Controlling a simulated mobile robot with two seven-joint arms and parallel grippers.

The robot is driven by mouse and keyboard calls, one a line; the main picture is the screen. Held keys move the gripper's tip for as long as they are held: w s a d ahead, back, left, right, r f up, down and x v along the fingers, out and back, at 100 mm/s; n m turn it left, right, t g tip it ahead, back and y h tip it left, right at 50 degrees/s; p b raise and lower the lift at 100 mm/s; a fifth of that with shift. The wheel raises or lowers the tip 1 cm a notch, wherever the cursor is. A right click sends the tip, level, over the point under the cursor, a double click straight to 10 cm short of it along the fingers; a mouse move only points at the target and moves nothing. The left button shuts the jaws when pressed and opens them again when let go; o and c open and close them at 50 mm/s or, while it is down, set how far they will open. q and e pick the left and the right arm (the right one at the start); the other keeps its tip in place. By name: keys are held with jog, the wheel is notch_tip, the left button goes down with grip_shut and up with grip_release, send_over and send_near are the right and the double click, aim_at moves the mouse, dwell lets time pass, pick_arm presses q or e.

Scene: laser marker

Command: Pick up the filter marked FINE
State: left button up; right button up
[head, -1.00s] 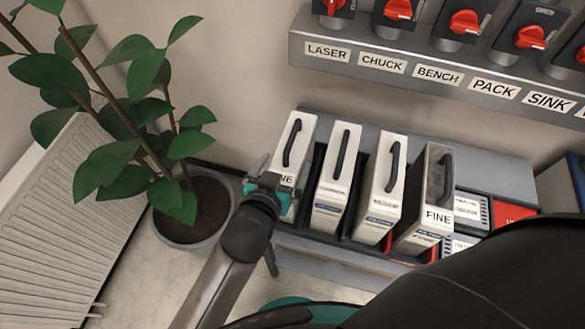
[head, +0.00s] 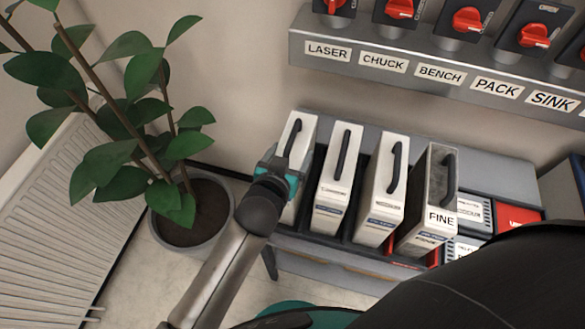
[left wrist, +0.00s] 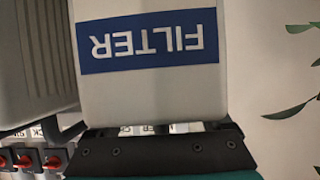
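The filter marked FINE (head: 437,205) is a white cartridge with a dark handle and a grey, dirty-looking top. It stands at the right end of a row of similar white filters in the head view. My left gripper (head: 276,176) is at the front of the leftmost filter (head: 297,140), well left of the FINE one, and hides that filter's label. In the left wrist view a white cartridge with a blue FILTER band (left wrist: 150,45) fills the middle, just beyond the gripper (left wrist: 160,135). Its fingers look spread apart, with no clear grip. My right gripper is out of view.
Two other white filters (head: 335,180) (head: 383,185) stand between the leftmost and the FINE one. Red-knob switches on a labelled panel (head: 400,65) hang above. A potted plant (head: 190,215) and a radiator (head: 60,220) are at left. My dark arm covers the lower right.

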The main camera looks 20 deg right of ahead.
pick_arm(q)
grip_shut()
jog(key=shift+r, duration=0.1)
dwell(0.5)
